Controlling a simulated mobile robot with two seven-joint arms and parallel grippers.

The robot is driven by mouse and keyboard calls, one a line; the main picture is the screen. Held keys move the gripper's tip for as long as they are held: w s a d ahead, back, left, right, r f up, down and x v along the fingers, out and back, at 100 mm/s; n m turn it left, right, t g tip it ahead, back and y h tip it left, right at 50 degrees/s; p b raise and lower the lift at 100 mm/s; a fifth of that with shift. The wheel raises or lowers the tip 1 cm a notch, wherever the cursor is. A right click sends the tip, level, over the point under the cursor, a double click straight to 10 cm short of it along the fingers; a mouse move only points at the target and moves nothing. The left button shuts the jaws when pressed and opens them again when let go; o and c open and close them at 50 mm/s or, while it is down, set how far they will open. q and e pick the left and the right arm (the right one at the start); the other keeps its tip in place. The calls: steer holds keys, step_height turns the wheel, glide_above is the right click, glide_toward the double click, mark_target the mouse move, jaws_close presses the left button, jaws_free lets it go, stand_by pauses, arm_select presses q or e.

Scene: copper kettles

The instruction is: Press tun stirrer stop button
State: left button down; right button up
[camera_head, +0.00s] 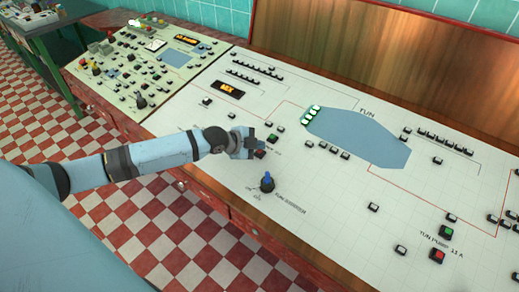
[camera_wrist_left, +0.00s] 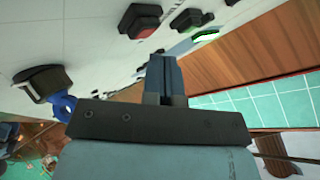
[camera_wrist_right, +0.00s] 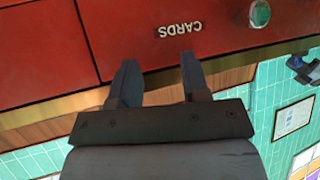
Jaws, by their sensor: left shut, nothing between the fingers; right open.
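My left gripper (camera_head: 247,142) is shut and empty over the white control panel (camera_head: 290,185). In the head view it is just beside a small red button (camera_head: 260,154) and a green button (camera_head: 273,138), partly covering that area. In the left wrist view the shut fingers (camera_wrist_left: 163,62) are near the red button (camera_wrist_left: 141,20), with the green button (camera_wrist_left: 186,19) beyond it. I cannot tell whether the fingers touch a button. A blue knob (camera_head: 267,181), labelled as the tun stirrer, is below the buttons. My right gripper (camera_wrist_right: 157,68) is open and empty.
A blue TUN shape (camera_head: 360,138) fills the panel's middle, with small black switches around it. Tun pump green (camera_head: 446,232) and red (camera_head: 437,255) buttons are at the lower right. A second panel (camera_head: 140,65) adjoins at left. The right gripper faces a red surface (camera_wrist_right: 45,50) marked CARDS.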

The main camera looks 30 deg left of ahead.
arm_select(q)
steer(key=r+p, duration=0.2)
steer(key=s+r+p, duration=0.1)
steer(key=r+p, duration=0.2)
stand_by(0.4)
steer(key=shift+f, duration=0.1)
stand_by(0.7)
